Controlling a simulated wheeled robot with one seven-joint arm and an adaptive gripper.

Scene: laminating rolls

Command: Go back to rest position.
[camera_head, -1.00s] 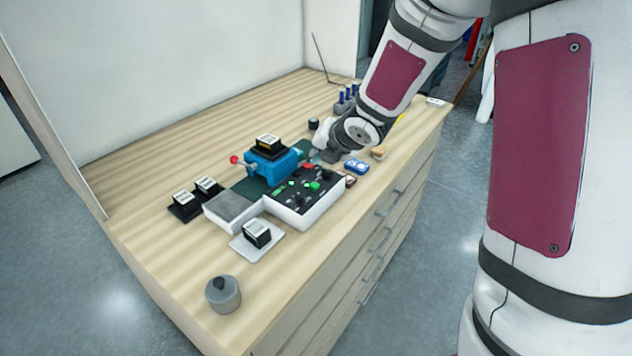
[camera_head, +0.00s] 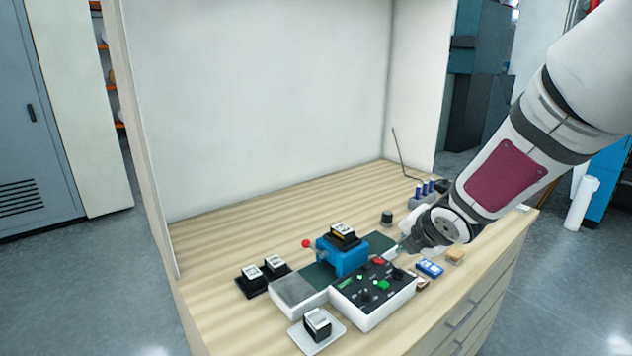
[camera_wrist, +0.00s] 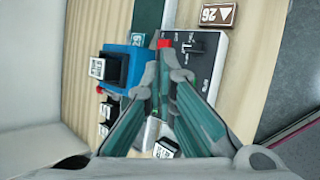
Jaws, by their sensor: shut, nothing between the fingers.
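My gripper (camera_head: 408,243) is at the end of my arm, on the right of the head view, above the work surface just behind the black-topped control box (camera_head: 392,297). In the wrist view my gripper (camera_wrist: 163,60) has its fingertips close together, shut and empty. They point towards the gap between the blue vise-like device (camera_wrist: 133,55) and the control box (camera_wrist: 212,50). In the head view the blue device (camera_head: 343,258) holds a black block with a white label (camera_head: 341,231) on top. I cannot tell the exact height of my fingertips above the surface.
A wooden workbench (camera_head: 215,225) has white walls (camera_head: 260,90) at its back and sides. Labelled black blocks stand on a black holder (camera_head: 256,287) and on a white plate (camera_head: 330,340). A blue box (camera_head: 430,267) and blue-topped cylinders (camera_head: 424,188) lie near my arm. The bench's left back area is clear.

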